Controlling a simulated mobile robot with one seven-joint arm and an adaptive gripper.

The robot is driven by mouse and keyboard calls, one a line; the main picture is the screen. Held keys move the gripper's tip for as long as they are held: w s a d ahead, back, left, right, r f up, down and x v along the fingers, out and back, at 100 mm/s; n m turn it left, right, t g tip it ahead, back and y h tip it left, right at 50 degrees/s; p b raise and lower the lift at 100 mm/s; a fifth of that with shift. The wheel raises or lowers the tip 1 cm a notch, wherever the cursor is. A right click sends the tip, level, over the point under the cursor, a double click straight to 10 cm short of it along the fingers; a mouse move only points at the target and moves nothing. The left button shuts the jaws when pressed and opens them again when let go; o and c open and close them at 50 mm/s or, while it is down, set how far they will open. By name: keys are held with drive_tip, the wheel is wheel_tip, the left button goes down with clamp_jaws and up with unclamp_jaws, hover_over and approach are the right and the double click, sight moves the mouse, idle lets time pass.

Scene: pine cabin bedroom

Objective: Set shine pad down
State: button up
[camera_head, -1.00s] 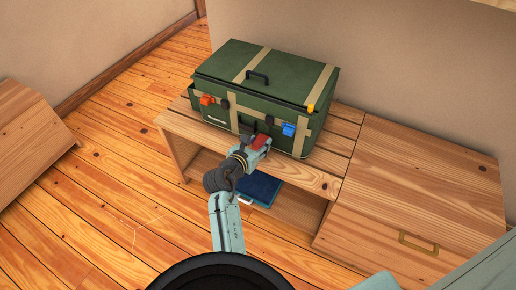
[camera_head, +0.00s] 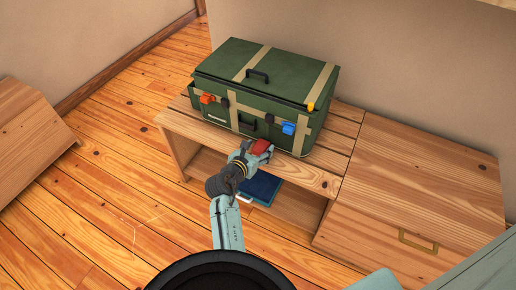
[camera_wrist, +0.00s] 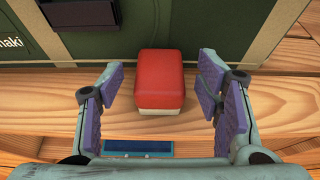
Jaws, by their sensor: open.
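The shine pad is a red block with a pale base; it rests on the wooden bench top in front of the green trunk in the wrist view (camera_wrist: 160,78). It also shows at my gripper's tip in the head view (camera_head: 262,146). My gripper (camera_wrist: 161,92) is open, with its purple-padded fingers spread to the left and right of the pad. Clear gaps show between the pad and both fingers. In the head view my gripper (camera_head: 252,153) is at the bench's front edge and partly hides the pad.
The green trunk (camera_head: 232,92) with tan straps and coloured clips stands behind the pad on the slatted bench (camera_head: 325,184). A dark blue flat item (camera_head: 262,188) lies on the shelf below. A wooden cabinet (camera_head: 420,185) adjoins at right.

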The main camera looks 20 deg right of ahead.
drive_tip(key=shift+r, duration=0.15)
drive_tip(key=shift+s+a+r, duration=0.1)
drive_tip(key=shift+s+a, duration=0.05)
drive_tip(key=shift+a, duration=0.1)
drive_tip(key=v, duration=1.1)
drive_tip(key=shift+s+a+b, duration=0.15)
drive_tip(key=shift+s+b, duration=0.05)
drive_tip(key=shift+b, duration=0.2)
drive_tip(key=shift+r, duration=0.15)
